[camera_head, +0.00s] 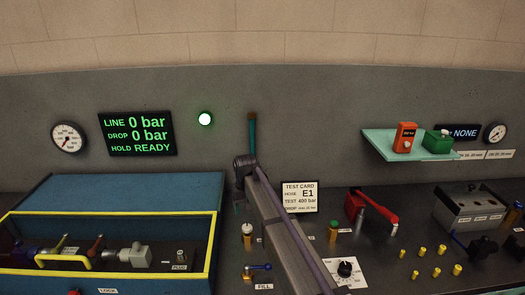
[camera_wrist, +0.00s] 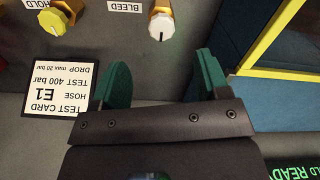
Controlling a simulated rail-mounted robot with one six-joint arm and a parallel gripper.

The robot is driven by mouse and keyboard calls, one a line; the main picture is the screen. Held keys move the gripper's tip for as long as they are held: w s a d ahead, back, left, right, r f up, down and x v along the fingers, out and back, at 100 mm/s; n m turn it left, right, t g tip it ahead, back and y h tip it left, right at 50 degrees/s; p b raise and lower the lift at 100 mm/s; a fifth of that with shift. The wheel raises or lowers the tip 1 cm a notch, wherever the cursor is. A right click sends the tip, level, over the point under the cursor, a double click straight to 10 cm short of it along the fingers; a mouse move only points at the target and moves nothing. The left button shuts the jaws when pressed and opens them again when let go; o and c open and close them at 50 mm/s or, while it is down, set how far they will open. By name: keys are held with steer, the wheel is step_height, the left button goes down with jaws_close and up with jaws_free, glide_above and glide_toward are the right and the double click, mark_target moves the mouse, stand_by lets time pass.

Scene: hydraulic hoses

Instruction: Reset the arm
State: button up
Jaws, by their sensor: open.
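My arm rises from the bottom middle of the head view, and my gripper (camera_head: 252,122) points up in front of the grey back wall. Its teal fingers show edge-on there. In the wrist view, my gripper (camera_wrist: 162,65) has its two teal fingers spread wide apart with nothing between them. The panel with a white BLEED knob (camera_wrist: 160,26) and a yellow HOLD knob (camera_wrist: 57,20) lies beyond the fingers. No hose is held.
A blue box with a yellow-edged opening (camera_head: 120,190) stands at left. The test card (camera_head: 300,197), a red-handled device (camera_head: 372,208) and a dial (camera_head: 345,269) are right of my arm. A teal shelf (camera_head: 380,146) holds red and green items. Pressure gauges and displays line the wall.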

steer(key=s+d+m, duration=0.4)
steer(key=s+d, duration=2.3)
steer(key=s, duration=0.2)
steer(key=shift+s+f+b, duration=0.2)
steer(key=shift+f+b, duration=0.05)
steer(key=shift+b, duration=0.05)
steer(key=shift+a, duration=0.1)
steer(key=shift+c, duration=0.4)
